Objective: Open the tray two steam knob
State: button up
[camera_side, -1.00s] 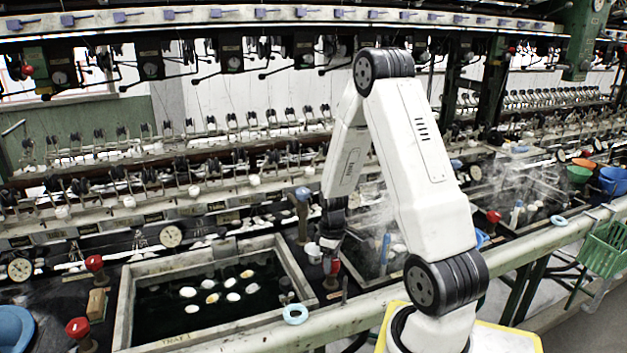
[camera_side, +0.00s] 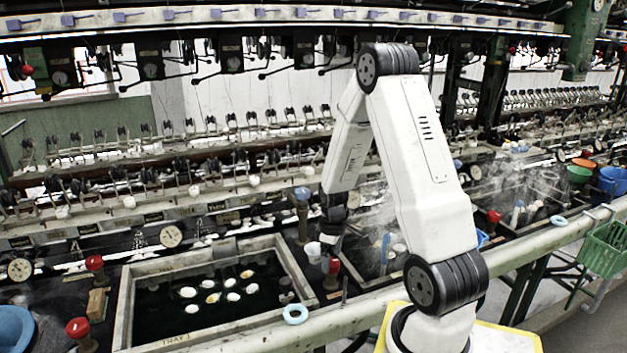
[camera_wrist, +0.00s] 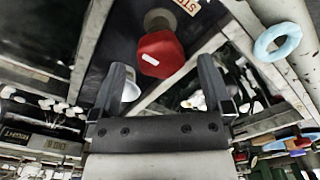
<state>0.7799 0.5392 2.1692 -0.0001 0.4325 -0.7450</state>
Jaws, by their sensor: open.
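A red steam knob (camera_wrist: 160,53) with a white mark sits in the upper middle of the wrist view, beside a partly seen label reading "STE". My gripper (camera_wrist: 162,66) is open, its two dark fingers apart on either side of the knob in the picture, with nothing held. In the side view, my gripper (camera_side: 332,228) hangs just above a red knob (camera_side: 331,267) between tray one and the steaming second basin (camera_side: 357,268). The fingertips are hard to make out there. I cannot tell whether they touch the knob.
Tray one (camera_side: 124,305) holds several floating cocoons. A white cup (camera_side: 312,250) stands close left of the gripper. A blue-handled tool (camera_side: 385,252) stands in the second basin. A pale blue ring (camera_side: 296,314) lies on the front rail. Other red knobs (camera_side: 94,264) stand at left.

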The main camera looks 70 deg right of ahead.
aim_at(331, 262)
jog(key=shift+r, duration=3.3)
